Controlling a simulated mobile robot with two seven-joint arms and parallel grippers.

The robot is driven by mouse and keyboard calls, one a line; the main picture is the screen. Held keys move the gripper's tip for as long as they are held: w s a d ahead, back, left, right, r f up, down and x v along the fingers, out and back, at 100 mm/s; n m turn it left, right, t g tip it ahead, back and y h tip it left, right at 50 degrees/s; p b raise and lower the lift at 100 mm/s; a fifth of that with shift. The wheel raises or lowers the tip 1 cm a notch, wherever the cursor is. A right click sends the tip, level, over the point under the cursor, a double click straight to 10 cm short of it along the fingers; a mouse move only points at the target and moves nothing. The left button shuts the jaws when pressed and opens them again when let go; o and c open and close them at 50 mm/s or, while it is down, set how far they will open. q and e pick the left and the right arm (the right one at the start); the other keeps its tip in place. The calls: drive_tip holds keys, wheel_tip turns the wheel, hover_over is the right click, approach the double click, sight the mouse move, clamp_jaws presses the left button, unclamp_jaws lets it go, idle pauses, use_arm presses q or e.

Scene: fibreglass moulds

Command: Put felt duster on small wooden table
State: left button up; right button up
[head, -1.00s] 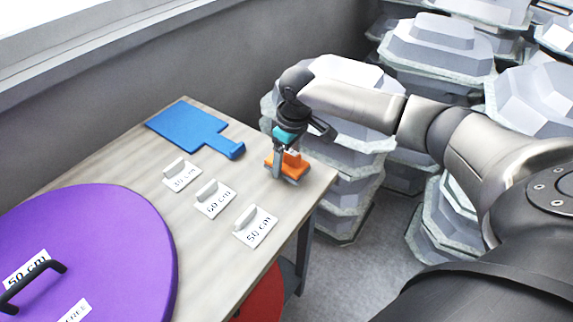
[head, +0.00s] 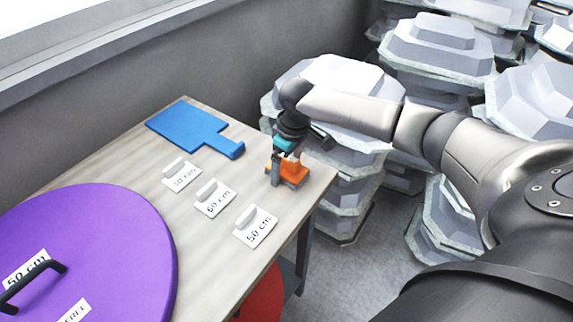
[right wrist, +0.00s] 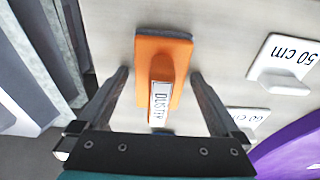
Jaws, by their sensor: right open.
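The felt duster (head: 295,172) is an orange block with a raised grip and a dark felt edge. It lies on the wooden table (head: 150,150) near its right edge. In the right wrist view the duster (right wrist: 153,72) carries a white label that reads like "DUSTER". My right gripper (head: 283,178) is over the duster, fingers pointing down. In the right wrist view the open right gripper (right wrist: 158,78) has one finger on each side of the duster's grip, with gaps showing. My left gripper is not in view.
A blue paddle-shaped board (head: 195,128) lies at the back of the table. Several white labelled plates with grips, one marked 50 cm (head: 256,228), lie left of the duster. A big purple disc (head: 120,240) covers the front left. Stacked grey moulds (head: 345,180) stand close beyond the right edge.

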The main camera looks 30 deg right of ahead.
sight(291, 159)
drive_tip(key=r, duration=0.4)
drive_tip(key=s+r, duration=0.1)
drive_tip(key=r, duration=0.3)
drive_tip(key=r+p, duration=0.1)
drive_tip(key=r, duration=0.3)
drive_tip(key=shift+s+d+r, duration=0.15)
drive_tip(key=shift+d, duration=0.1)
